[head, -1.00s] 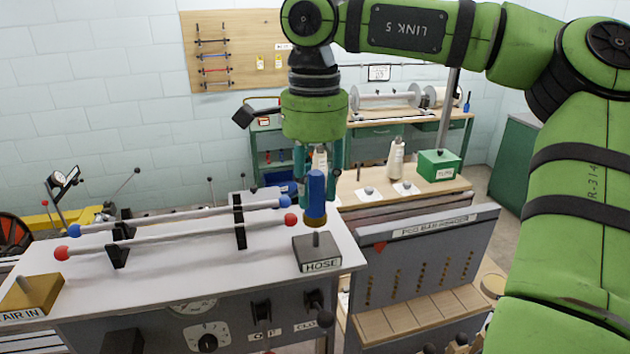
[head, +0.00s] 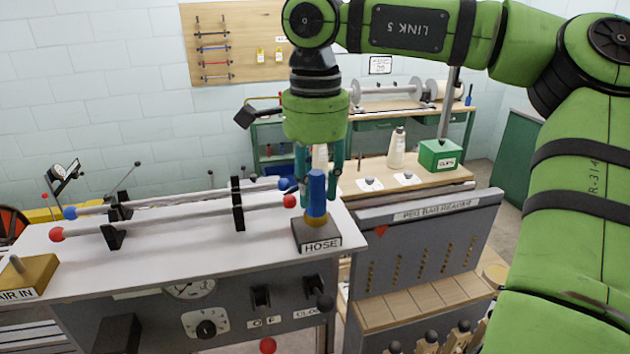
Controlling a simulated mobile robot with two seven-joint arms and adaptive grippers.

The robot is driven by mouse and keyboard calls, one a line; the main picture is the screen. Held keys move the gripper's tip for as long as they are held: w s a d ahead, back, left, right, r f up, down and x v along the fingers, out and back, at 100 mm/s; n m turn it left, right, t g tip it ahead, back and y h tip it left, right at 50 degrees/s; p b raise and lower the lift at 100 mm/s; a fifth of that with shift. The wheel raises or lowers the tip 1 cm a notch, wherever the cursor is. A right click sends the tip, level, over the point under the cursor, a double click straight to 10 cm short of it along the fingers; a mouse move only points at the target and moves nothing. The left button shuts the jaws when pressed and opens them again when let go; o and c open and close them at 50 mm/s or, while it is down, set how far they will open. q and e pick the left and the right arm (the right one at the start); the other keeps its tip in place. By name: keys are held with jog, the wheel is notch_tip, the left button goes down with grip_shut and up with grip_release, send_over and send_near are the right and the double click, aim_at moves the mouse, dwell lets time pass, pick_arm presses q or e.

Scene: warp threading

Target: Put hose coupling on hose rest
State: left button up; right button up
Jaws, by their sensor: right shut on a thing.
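The hose coupling (head: 316,190) is a blue cylinder with a brass-coloured lower end. It stands upright at the hose rest (head: 317,236), a dark grey block labelled HOSE at the right end of the white bench top. The coupling's lower end is down at the top of the block, and the rest's post no longer shows. My right gripper (head: 320,188) comes from above with its teal fingers shut around the blue part. The fingers partly hide the coupling's sides. My left gripper is not in view.
Two rods with blue and red ball ends (head: 175,218) lie in black holders left of the rest. A brass AIR IN block (head: 28,275) sits at the bench's left. A grey PEG BAR READER panel (head: 425,260) stands to the right.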

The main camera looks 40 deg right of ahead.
jog(key=shift+f, duration=0.35)
jog(key=shift+f+b, duration=0.2)
jog(key=shift+b, duration=0.15)
jog(key=o, duration=1)
jog(key=shift+o, duration=0.2)
notch_tip(320, 180, up, 12)
jog(key=shift+d, duration=0.1)
